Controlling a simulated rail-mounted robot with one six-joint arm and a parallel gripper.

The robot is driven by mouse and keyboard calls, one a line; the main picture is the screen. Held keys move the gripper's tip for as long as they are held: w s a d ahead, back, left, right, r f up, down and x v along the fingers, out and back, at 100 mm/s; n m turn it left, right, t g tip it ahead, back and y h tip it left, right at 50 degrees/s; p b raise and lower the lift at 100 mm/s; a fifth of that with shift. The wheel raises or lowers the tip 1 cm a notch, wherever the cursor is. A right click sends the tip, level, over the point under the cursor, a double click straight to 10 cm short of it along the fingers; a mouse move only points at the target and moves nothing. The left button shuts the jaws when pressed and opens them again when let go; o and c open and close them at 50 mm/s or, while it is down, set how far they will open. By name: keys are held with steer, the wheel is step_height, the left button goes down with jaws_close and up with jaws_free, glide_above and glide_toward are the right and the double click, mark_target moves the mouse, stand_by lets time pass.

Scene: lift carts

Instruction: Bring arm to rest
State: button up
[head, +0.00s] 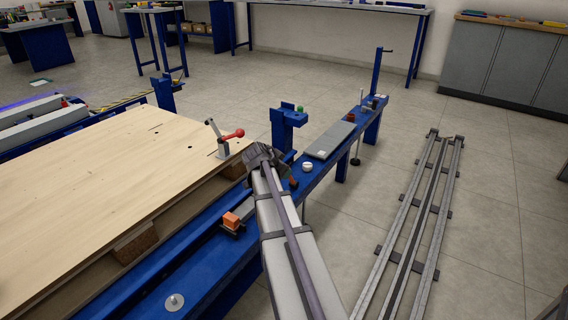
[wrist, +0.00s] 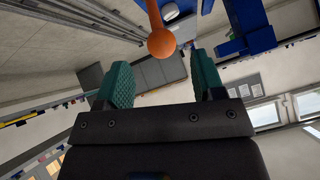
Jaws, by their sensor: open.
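My arm (head: 285,235) reaches forward over the blue rail in the head view. Its dark end is beside the right edge of the wooden board (head: 110,170), near a lever clamp (head: 223,145) with a red-tipped handle. My fingertips cannot be made out there. In the wrist view my gripper (wrist: 166,85) has its two green fingers well apart, with nothing held between them. An orange ball-ended handle (wrist: 162,42) shows just beyond the gap between the fingers. I cannot tell whether it is the clamp's handle.
The blue rail (head: 205,255) carries an orange block (head: 231,220), a grey plate (head: 330,141) and small knobs. A blue post (head: 287,125) stands beside the arm. Long metal profiles (head: 418,220) lie on the floor at right. Open floor lies beyond, before grey cabinets (head: 505,65).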

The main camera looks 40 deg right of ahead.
steer(key=p+v, duration=0.1)
steer(key=v, duration=0.3)
steer(key=shift+a+r, duration=0.15)
steer(key=shift+a, duration=0.05)
